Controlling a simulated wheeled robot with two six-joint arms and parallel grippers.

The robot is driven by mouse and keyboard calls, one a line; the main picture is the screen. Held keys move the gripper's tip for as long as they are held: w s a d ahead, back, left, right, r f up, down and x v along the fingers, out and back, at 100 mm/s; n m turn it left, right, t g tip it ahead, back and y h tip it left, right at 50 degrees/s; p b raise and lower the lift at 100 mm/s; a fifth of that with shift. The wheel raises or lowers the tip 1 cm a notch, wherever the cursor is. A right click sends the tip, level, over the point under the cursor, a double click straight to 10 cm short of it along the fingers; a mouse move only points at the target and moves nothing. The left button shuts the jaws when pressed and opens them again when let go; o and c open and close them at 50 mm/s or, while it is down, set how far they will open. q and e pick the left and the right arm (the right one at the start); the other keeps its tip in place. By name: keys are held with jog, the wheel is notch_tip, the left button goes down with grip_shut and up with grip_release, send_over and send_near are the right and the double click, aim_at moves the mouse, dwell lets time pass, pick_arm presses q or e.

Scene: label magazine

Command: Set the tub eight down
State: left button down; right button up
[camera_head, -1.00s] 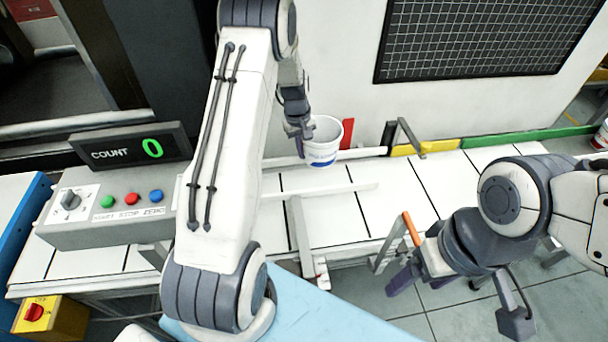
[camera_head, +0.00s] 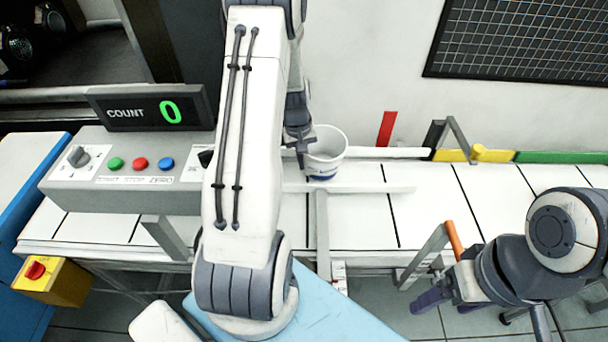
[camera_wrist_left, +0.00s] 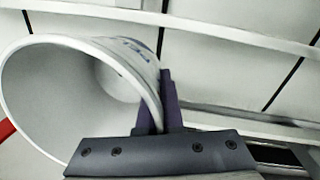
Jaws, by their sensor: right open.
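The white tub (camera_head: 325,158) with a blue band is over the white conveyor (camera_head: 425,205), between the back rail and the front guide rail (camera_head: 365,188). I cannot tell whether its base touches the conveyor. My left gripper (camera_head: 300,143) is shut on the tub's wall at its left side. In the left wrist view the open mouth of the tub (camera_wrist_left: 70,95) faces the camera, its wall between the fingers (camera_wrist_left: 160,108). The tub looks empty. My right gripper (camera_head: 448,303) is open and empty, in front of the conveyor beside an orange handle (camera_head: 454,240).
A control box (camera_head: 130,175) with a display (camera_head: 150,110) reading COUNT 0 stands left. A red marker (camera_head: 387,128) is behind the conveyor. Conveyor between tub and right arm is clear.

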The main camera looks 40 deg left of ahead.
pick_arm(q)
jog(key=shift+f+b, duration=1.45)
jog(key=shift+f, duration=0.45)
jog(key=shift+f, duration=0.15)
jog(key=c, duration=1.1)
grip_release()
